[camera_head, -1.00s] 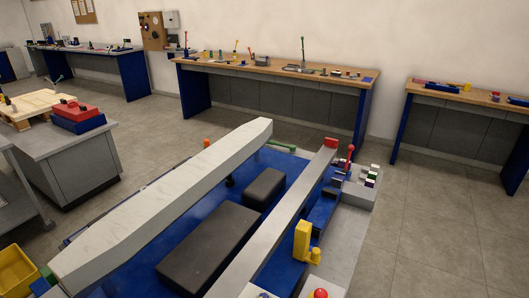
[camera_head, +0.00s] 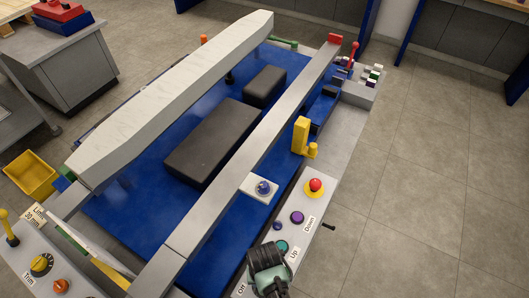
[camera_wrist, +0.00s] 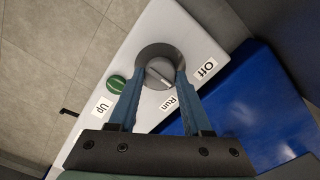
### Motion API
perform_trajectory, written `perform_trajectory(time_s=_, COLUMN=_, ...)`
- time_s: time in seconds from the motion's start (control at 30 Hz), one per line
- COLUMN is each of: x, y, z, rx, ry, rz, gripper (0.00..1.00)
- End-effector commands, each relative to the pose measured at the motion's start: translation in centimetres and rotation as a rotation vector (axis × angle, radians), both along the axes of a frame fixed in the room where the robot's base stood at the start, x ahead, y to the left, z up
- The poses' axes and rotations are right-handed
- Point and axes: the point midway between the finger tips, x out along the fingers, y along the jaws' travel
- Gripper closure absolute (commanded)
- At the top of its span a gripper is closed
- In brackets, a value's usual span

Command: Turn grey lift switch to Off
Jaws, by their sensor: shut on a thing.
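The grey lift switch (camera_wrist: 159,75) is a round grey knob in a dark round collar on the white control panel (camera_wrist: 188,34). An "Off" label (camera_wrist: 207,69) and a "Run" label (camera_wrist: 169,106) lie beside it. The pointer direction is hard to tell. In the wrist view, the two blue fingers of my gripper (camera_wrist: 160,82) reach down on both sides of the knob and are shut on it. In the head view my dark wrist and gripper (camera_head: 268,262) cover the switch, and part of an "Off" label (camera_head: 241,290) shows beside them.
A green button (camera_wrist: 116,84) with an "Up" label sits beside the switch. In the head view a purple button (camera_head: 297,217) and a red button (camera_head: 315,186) follow along the panel. The blue lift (camera_head: 130,215) with long grey beams (camera_head: 190,95) lies left; floor is clear right.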

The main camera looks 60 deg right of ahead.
Motion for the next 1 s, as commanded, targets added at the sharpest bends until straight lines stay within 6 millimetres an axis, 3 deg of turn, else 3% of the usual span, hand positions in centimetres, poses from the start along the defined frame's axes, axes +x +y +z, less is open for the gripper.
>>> perform_trajectory(time_s=0.5, x=0.09, y=0.0, z=0.15, rx=-0.001, ry=-0.001, rz=0.413, gripper=1.0)
perform_trajectory(time_s=1.0, x=0.16, y=-0.03, z=0.09, rx=-0.001, ry=-0.003, rz=0.544, gripper=1.0)
